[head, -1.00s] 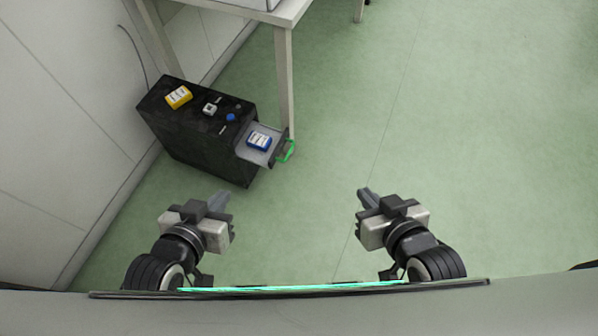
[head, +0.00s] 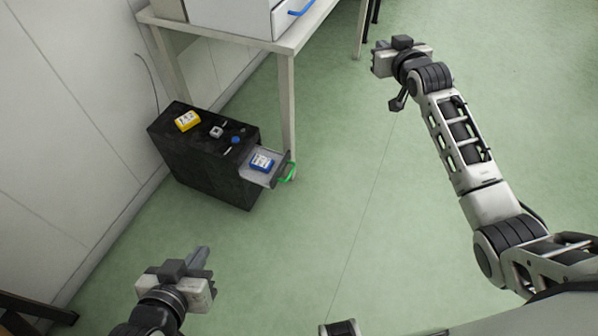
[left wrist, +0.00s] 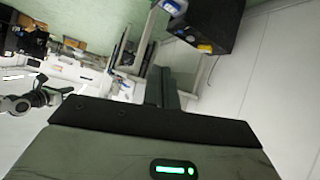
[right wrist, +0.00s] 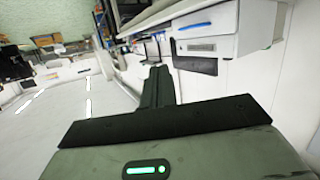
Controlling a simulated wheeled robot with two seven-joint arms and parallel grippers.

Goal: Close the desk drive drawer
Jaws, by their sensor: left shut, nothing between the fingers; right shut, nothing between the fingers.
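A black cabinet (head: 205,165) stands on the floor by the wall. Its grey drawer (head: 250,174) is pulled out toward the right and has a green handle (head: 287,172). A blue-and-white item (head: 262,163) lies in the drawer. The cabinet also shows at the top of the left wrist view (left wrist: 227,20). My left gripper (head: 203,256) is shut and empty, low in the head view, apart from the drawer. My right gripper (head: 377,60) is shut and empty, far up and right, beyond the desk leg and away from the drawer.
A white desk (head: 300,35) stands behind the cabinet, one leg (head: 288,110) close to the open drawer. On it is a white unit with a blue handle (head: 301,8). A yellow item (head: 187,121) and small objects lie on the cabinet. The green floor is clear in the middle.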

